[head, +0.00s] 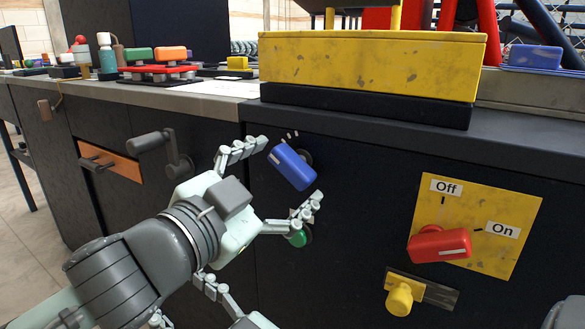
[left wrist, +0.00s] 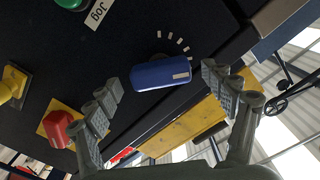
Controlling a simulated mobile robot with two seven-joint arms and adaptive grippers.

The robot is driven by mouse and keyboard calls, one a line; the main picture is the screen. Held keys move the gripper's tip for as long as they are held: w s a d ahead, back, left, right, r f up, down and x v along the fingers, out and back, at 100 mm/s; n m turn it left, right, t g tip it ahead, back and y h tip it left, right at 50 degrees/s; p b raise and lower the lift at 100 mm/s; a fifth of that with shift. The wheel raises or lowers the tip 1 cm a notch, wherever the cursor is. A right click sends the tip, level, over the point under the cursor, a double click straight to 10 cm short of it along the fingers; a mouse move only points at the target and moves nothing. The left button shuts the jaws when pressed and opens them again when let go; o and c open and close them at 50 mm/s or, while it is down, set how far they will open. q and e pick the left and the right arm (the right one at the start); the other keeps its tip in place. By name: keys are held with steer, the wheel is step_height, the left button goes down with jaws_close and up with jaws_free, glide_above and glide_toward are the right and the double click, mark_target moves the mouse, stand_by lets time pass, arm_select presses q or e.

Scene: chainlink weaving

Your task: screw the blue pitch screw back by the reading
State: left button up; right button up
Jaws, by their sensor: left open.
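The blue pitch screw is a blue knob (head: 292,167) with a pale pointer line, on the dark front panel. Short white scale marks sit by its upper end. In the left wrist view the knob (left wrist: 160,75) lies between my fingers, with gaps on both sides. My left gripper (head: 286,173) is open, one finger above left of the knob and one below it; its fingers (left wrist: 163,82) also show in the wrist view. Part of my right gripper (head: 207,287) shows low in the head view, mostly hidden.
A green button (head: 298,238), labelled Jog in the wrist view, is behind the lower finger. A red switch (head: 438,244) on a yellow Off/On plate (head: 508,255) and a yellow knob (head: 400,298) are to the right. A grey crank (head: 165,145) sticks out at left.

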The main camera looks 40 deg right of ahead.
arm_select(q)
steer(key=shift+x, duration=1.3)
arm_select(e)
steer(key=shift+s+r, duration=0.1)
steer(key=shift+r, duration=0.25)
arm_select(q)
steer(key=c, duration=1.2)
steer(key=shift+o, duration=0.2)
steer(key=n+p, duration=0.2)
steer(key=shift+r+p, duration=0.1)
steer(key=shift+p, duration=0.25)
steer(key=shift+n+p, duration=0.9)
steer(key=shift+n, duration=0.2)
arm_select(e)
steer(key=s+d+f+g+h, duration=0.2)
steer(key=d+f+g, duration=0.3)
steer(key=f, duration=0.4)
steer(key=s+d+f+m+g+h, duration=0.1)
steer(key=s+d+f+g+h, duration=0.2)
steer(key=d+f, duration=0.4)
step_height(320, 180, down, 3)
steer(key=shift+d+f+g+h, duration=0.1)
steer(key=shift+d+g+h, duration=0.15)
steer(key=shift+g+h, duration=0.75)
